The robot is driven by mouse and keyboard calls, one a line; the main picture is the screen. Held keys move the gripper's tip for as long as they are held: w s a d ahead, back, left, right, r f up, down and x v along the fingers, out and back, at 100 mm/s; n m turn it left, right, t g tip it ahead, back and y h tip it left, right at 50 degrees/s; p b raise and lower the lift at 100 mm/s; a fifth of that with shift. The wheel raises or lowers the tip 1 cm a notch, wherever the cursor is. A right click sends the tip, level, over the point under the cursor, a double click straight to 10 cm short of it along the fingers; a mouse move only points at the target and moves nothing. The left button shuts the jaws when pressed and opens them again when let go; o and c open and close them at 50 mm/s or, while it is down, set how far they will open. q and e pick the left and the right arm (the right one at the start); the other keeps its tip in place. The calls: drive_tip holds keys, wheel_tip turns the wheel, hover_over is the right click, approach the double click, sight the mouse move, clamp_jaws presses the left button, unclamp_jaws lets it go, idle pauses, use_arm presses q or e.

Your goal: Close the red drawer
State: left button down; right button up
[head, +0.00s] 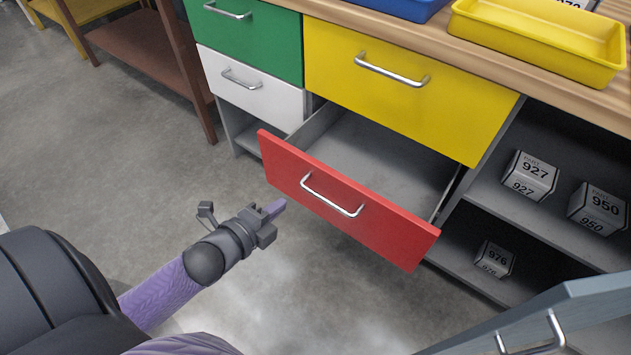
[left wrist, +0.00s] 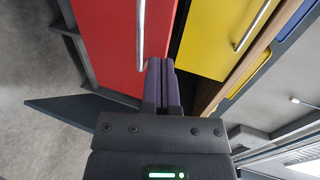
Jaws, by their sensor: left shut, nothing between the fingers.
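The red drawer (head: 345,200) is pulled out of the workbench below the yellow drawer (head: 410,85), and its grey inside looks empty. It has a silver bar handle (head: 332,196) on its front. My left gripper (head: 279,206) is shut and empty, just in front of the left part of the red front and to the left of the handle. In the left wrist view its shut fingers (left wrist: 160,75) point toward the red front (left wrist: 112,40), near the handle (left wrist: 141,35). I cannot tell whether they touch it. My right gripper is not in view.
A green drawer (head: 255,38) and a white drawer (head: 255,88) are shut on the left. Shelves on the right hold part boxes (head: 529,176). A grey-blue panel with a handle (head: 560,315) juts out at lower right. Yellow (head: 540,62) and blue trays stand on top.

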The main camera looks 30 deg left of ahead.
sight(320, 172)
use_arm(q)
drive_tip(key=b+x, duration=0.5)
drive_tip(key=x, duration=0.5)
drive_tip(key=shift+w+b, duration=0.2)
drive_tip(key=shift+b, duration=0.15)
drive_tip(key=shift+w+r, duration=0.15)
drive_tip(key=shift+w, duration=0.4)
drive_tip(key=shift+r, duration=0.1)
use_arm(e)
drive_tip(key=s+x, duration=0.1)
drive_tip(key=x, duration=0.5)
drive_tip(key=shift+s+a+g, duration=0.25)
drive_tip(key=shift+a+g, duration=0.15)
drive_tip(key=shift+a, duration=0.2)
use_arm(q)
drive_tip(key=shift+w, duration=0.15)
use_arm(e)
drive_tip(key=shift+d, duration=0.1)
